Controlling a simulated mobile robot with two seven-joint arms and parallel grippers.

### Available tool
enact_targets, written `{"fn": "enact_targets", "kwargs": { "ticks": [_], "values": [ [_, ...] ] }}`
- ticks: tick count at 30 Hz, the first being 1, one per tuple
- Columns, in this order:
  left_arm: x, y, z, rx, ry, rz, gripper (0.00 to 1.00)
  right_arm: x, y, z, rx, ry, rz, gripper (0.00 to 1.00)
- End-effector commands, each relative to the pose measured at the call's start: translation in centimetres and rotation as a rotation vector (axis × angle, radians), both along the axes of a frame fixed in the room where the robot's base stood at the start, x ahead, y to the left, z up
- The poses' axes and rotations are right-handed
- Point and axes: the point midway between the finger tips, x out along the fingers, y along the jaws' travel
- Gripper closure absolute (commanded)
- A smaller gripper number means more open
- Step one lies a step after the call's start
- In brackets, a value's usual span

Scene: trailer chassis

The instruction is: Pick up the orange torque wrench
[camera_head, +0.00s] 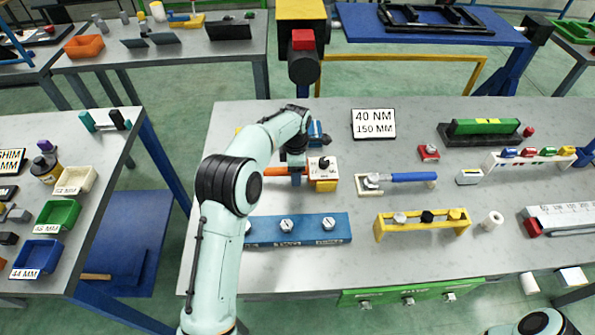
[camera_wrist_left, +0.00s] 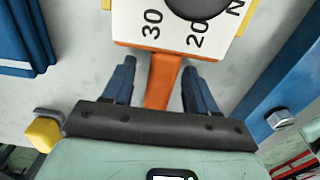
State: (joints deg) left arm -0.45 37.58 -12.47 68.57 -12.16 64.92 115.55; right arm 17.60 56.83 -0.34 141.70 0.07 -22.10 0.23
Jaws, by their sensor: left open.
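The orange torque wrench lies on the grey workbench. Its orange handle (camera_head: 273,171) points left, and its white dial head with a yellow part (camera_head: 324,183) is at the right. My left gripper (camera_head: 295,178) is over the handle close to the head and hides part of it. In the left wrist view, the open blue fingers of my left gripper (camera_wrist_left: 159,68) stand on either side of the orange handle (camera_wrist_left: 161,82), with gaps showing. The white dial face (camera_wrist_left: 175,30) is just beyond the fingertips. My right gripper is not in view.
A blue block with bolts (camera_head: 298,229) lies in front of the wrench. A blue-handled tool (camera_head: 400,177) is to its right, and a "40 NM 150 MM" sign (camera_head: 374,124) stands behind. A yellow rack (camera_head: 422,222) stands front right. Bare bench separates these.

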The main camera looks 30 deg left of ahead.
Motion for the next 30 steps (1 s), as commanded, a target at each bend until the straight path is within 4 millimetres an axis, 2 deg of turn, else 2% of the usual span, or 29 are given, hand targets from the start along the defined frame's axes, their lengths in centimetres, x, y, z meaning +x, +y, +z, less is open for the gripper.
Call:
{"fn": "enact_targets", "kwargs": {
  "ticks": [1, 3, 6, 14, 19, 23, 30],
  "values": [
    [0.0, 0.0, 0.0, 0.000, 0.000, 0.000, 0.49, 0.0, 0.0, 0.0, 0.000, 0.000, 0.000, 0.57],
    [0.0, 0.0, 0.0, 0.000, 0.000, 0.000, 0.72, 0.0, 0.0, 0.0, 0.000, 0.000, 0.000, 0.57],
    [0.0, 0.0, 0.0, 0.000, 0.000, 0.000, 1.00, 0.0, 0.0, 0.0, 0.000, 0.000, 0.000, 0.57],
    [0.1, 0.0, 0.3, 0.000, -0.004, 0.000, 1.00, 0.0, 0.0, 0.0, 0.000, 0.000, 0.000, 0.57],
    [0.1, 0.0, 1.6, 0.001, -0.007, 0.000, 1.00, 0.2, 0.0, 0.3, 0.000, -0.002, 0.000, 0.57],
    [0.2, 0.0, 4.2, 0.000, -0.010, 0.000, 1.00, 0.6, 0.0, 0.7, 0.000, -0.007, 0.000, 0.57],
    [0.3, 0.0, 11.0, 0.001, -0.013, 0.000, 1.00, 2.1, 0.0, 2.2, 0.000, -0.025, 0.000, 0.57]
  ]
}}
